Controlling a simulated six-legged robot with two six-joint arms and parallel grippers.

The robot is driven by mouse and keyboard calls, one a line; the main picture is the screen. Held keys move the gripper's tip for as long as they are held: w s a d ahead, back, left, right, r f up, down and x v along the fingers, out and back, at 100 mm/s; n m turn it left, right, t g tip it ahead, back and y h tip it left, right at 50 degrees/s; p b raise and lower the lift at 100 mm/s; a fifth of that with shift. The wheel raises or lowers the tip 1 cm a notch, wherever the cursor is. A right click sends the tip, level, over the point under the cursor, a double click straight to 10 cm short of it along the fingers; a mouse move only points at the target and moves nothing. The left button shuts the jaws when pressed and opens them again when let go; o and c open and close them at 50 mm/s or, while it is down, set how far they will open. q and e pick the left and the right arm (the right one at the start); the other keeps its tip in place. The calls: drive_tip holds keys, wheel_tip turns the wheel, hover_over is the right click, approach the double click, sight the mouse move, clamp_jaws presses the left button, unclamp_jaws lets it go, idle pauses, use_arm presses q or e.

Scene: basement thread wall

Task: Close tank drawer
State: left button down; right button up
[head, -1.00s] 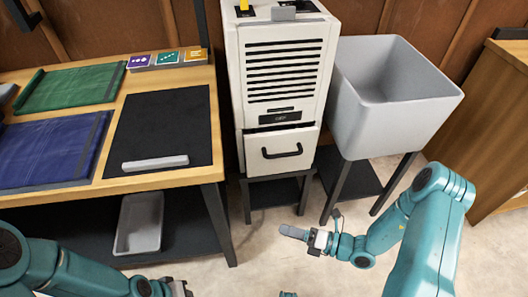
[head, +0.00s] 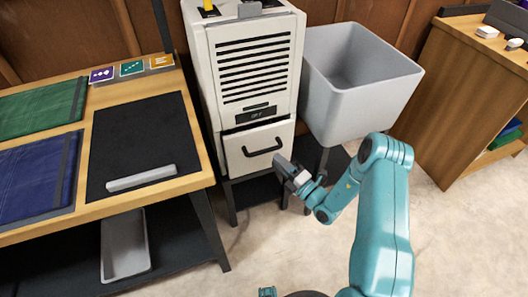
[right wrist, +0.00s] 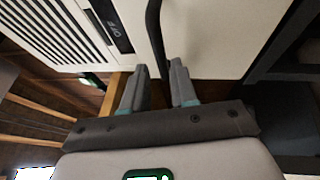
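The tank drawer (head: 258,160) is the lower front of the tall white louvred unit (head: 255,65). It has a black bar handle (head: 263,146), and a dark gap shows along its top edge; I cannot tell how far out it stands. My right gripper (head: 282,166) is just right of the handle, close to the drawer front. In the right wrist view the fingers (right wrist: 158,85) are apart with nothing held, and the dark handle (right wrist: 154,35) lies ahead, in line with the gap between them. I cannot tell whether they touch it.
A grey tub (head: 350,110) on dark legs stands right of the unit. A wooden bench (head: 195,182) with a black mat and grey bar is on the left, a grey bin (head: 124,262) beneath it. A wooden cabinet (head: 440,110) stands far right. The floor in front is clear.

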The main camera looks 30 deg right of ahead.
sight(265, 150)
use_arm(q)
drive_tip(key=shift+d+f+b, duration=0.15)
drive_tip(key=shift+f+b, duration=0.15)
drive_tip(key=shift+f, duration=0.2)
use_arm(e)
drive_tip(key=x, duration=0.6)
drive_tip(key=shift+w+a, duration=0.15)
drive_tip(key=shift+w, duration=0.15)
use_arm(q)
drive_tip(key=shift+s, duration=0.1)
use_arm(e)
clamp_jaws()
drive_tip(key=shift+w, duration=0.15)
